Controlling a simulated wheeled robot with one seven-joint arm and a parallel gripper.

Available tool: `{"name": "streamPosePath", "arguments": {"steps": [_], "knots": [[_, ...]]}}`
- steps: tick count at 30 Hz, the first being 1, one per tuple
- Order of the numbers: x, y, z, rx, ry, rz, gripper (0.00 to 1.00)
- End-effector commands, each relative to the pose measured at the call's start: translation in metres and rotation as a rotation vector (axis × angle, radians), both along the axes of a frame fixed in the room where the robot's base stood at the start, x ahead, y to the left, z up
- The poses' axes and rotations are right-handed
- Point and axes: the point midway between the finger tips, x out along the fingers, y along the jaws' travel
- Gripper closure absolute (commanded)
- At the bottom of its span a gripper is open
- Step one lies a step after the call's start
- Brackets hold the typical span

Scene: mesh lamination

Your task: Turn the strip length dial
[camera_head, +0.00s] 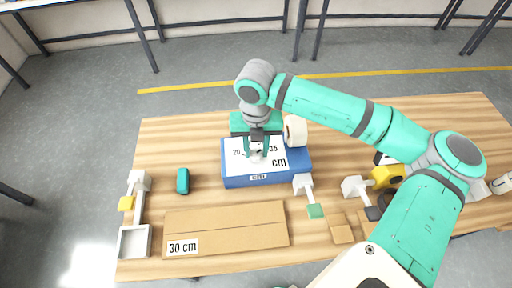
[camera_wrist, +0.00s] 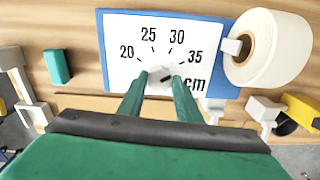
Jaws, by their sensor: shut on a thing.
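The strip length dial is a small white knob (camera_wrist: 164,76) on a white scale plate (camera_wrist: 120,32) marked 20, 25, 30, 35 and cm. The plate lies on top of a blue box (camera_head: 265,179) on the table. My gripper (camera_wrist: 160,88) is over the plate from above, and its two teal fingers are shut on the knob. A dark mark shows on the knob in the wrist view; the fingers hide part of it, so I cannot tell the exact setting. In the head view my gripper (camera_head: 257,152) covers much of the dial.
A white tape roll (camera_wrist: 272,48) is mounted at the box's right side. A brown board (camera_head: 230,226) with a "30 cm" label (camera_head: 183,247) lies in front. A teal block (camera_head: 183,181) and a white stand (camera_head: 139,181) are left. A yellow object (camera_head: 386,177) is right.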

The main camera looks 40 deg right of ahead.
Motion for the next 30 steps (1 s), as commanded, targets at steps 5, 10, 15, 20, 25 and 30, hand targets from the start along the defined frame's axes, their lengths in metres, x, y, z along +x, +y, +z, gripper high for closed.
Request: {"name": "streamPosePath", "arguments": {"steps": [5,10,15,20,25,30], "knots": [[0.0029,-0.0003,0.0012,-0.002,-0.008,0.082,0.92],[0.0043,0.0012,0.0012,-0.005,-0.007,0.218,0.91],[0.0043,0.0016,0.0012,-0.004,-0.006,0.378,0.91],[0.0039,0.0005,0.0014,-0.003,-0.008,0.528,0.91],[0.0027,-0.0001,0.0013,-0.001,-0.007,0.687,0.91],[0.0020,-0.0006,0.0013,-0.001,-0.005,0.848,0.91]]}}
